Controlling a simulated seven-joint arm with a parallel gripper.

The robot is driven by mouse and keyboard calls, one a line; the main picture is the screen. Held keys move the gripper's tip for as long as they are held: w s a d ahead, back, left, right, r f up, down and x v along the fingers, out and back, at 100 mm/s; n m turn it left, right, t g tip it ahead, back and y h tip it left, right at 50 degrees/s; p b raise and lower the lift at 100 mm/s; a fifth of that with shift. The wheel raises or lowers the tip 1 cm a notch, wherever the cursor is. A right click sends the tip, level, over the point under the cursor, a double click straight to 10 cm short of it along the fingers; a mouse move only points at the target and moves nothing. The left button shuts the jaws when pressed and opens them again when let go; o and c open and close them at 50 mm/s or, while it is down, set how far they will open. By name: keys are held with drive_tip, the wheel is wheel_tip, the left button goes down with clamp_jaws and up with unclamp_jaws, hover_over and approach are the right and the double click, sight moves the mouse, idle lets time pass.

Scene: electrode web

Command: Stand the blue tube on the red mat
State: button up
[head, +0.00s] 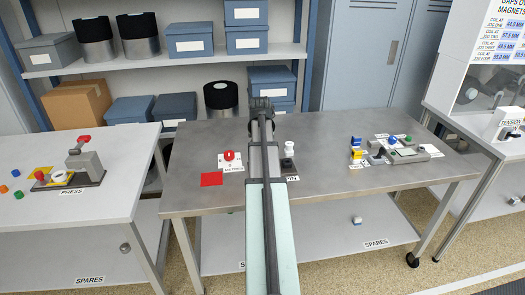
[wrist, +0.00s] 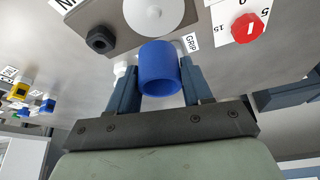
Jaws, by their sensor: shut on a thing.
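The blue tube (wrist: 160,75) is between the two fingers of my gripper (wrist: 157,66) in the wrist view, with its open end facing the camera. My gripper is shut on it. In the head view my gripper (head: 262,104) is out over the back part of the grey metal table, and the tube is hidden there by my arm. The red mat (head: 211,179) is a flat red square near the table's front left. It lies to the left of my arm, looks bare, and is not seen in the wrist view.
A red knob (head: 229,156) on a white plate stands right behind the mat. A white-topped post (head: 289,147) and a black fixture (head: 288,165) stand right of my arm. Several coloured parts and a grey device (head: 408,154) are farther right. Shelves with boxes stand behind the table.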

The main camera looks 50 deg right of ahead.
drive_tip(key=w+a+n, duration=0.2)
drive_tip(key=w+a, duration=0.7)
drive_tip(key=shift+w+a+t, duration=0.2)
drive_tip(key=shift+a+t, duration=0.1)
drive_tip(key=shift+a, duration=0.1)
drive_tip(key=w+a+n, duration=0.1)
drive_tip(key=w+a, duration=0.1)
drive_tip(key=a, duration=0.1)
drive_tip(key=w+a+n+y, duration=0.1)
drive_tip(key=a, duration=0.1)
drive_tip(key=shift+w+a+f+n+t, duration=0.25)
drive_tip(key=shift+f+n+t, duration=0.05)
drive_tip(key=n+y, duration=0.2)
drive_tip(key=n, duration=0.3)
approach(210, 177)
drive_tip(key=shift+t, duration=0.4)
drive_tip(key=shift+x, duration=2.8)
drive_tip(key=shift+s+f, duration=0.15)
